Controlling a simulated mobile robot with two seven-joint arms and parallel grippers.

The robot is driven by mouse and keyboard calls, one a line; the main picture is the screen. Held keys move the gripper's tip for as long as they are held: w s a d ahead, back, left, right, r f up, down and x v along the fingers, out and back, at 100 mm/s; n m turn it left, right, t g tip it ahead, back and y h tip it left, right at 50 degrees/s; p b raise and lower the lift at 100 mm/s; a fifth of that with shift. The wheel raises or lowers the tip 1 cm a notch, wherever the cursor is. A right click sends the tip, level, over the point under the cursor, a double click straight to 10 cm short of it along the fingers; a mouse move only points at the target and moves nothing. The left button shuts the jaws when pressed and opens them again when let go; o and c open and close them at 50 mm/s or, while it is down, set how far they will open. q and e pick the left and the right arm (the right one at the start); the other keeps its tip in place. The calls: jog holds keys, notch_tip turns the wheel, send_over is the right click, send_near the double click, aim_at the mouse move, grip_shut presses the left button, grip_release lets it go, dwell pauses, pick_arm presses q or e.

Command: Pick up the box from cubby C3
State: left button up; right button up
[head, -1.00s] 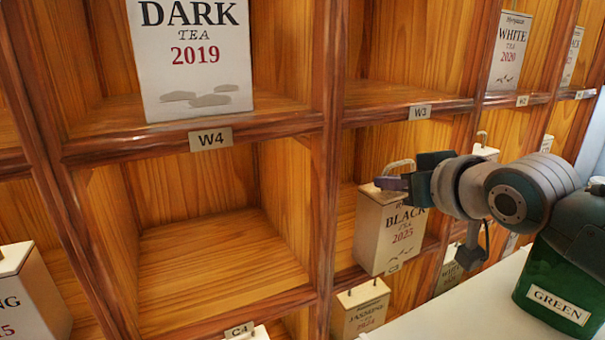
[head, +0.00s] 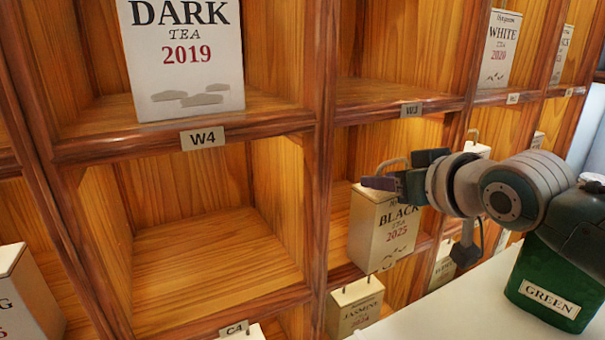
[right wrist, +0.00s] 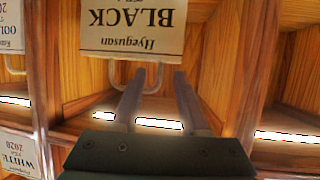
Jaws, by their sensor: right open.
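A cream box (head: 383,238) lettered "BLACK TEA 2025" stands in the cubby right of the empty C4 cubby, under the W3 label. It has a loop handle on top, and its front shows upside down in the right wrist view (right wrist: 130,32). My right gripper (head: 380,182) is open at the top front of the box, by the handle. In the right wrist view the open fingers (right wrist: 155,85) are close to the handle (right wrist: 143,80); I cannot tell whether it lies between them. No C3 label shows. My left gripper is not in view.
The C4 cubby (head: 210,265) is empty. A "DARK TEA 2019" box (head: 185,65) stands above it. A jasmine box (head: 355,305) is below the black tea box. A green canister (head: 550,280) stands on a white surface (head: 450,318) at lower right.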

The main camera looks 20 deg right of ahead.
aim_at(397, 162)
jog(key=v, duration=0.9)
jog(key=shift+s, duration=0.3)
jog(key=shift+r, duration=0.15)
jog(key=shift+w+d+f+m+t+h+b, duration=0.4)
jog(key=shift+w+d+m+b, duration=0.35)
jog(key=shift+w+m, duration=1.85)
jog(key=shift+w+d+f+m+t+h+b, duration=0.55)
jog(key=shift+w+m, duration=0.85)
jog(key=shift+m, duration=2.25)
jog(key=shift+w+d+f+m+t+h+b, duration=0.15)
jog(key=shift+w+d+m+b, duration=0.75)
jog(key=shift+w+m, duration=1.65)
jog(key=shift+s+d+m, duration=0.15)
jog(key=shift+s+m, duration=0.45)
jog(key=shift+s, duration=0.05)
jog(key=shift+c, duration=0.3)
